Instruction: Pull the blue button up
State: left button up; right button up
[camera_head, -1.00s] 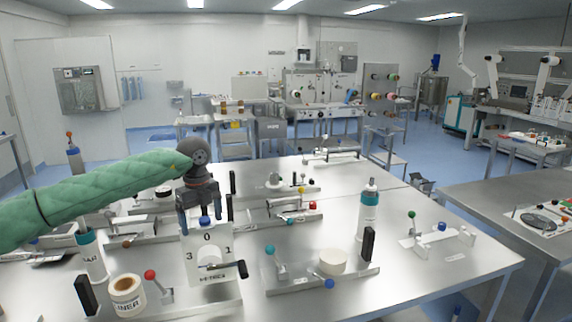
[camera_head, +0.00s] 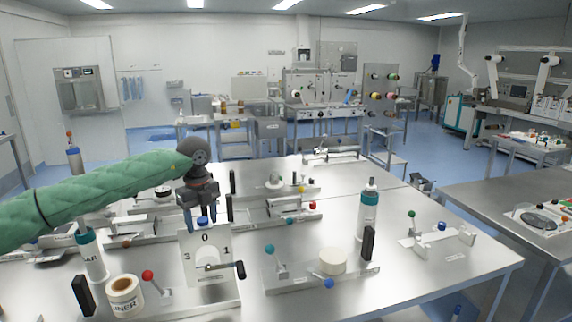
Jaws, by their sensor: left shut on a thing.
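The blue button (camera_head: 203,221) shows as a small blue knob at the panel's top, between the two fingertips. The fingers are shut on it, and they hide its sides. A black-handled crank (camera_head: 240,270) sits on the panel's front below the digits. Other blue parts are a ball knob (camera_head: 328,284) on the middle fixture and a cap (camera_head: 442,226) on the right fixture. My right gripper is out of view.
A roll (camera_head: 124,296) and a red-knob lever (camera_head: 148,276) stand left of the panel. A fixture with a teal-knob lever (camera_head: 270,249) lies to its right. Bottles (camera_head: 368,212) stand on the steel table. The table's front right (camera_head: 440,285) is clear.

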aim_at(202, 219)
pick_arm(q)
jog(key=shift+w+a+r, duration=0.1)
jog(key=shift+r, duration=0.2)
dwell(0.4)
jog(key=shift+r, duration=0.9)
dwell(0.6)
jog(key=o, duration=1.2)
jog(key=shift+o, duration=0.2)
jog(key=shift+r+p, duration=0.55)
jog(key=shift+r, duration=2.4)
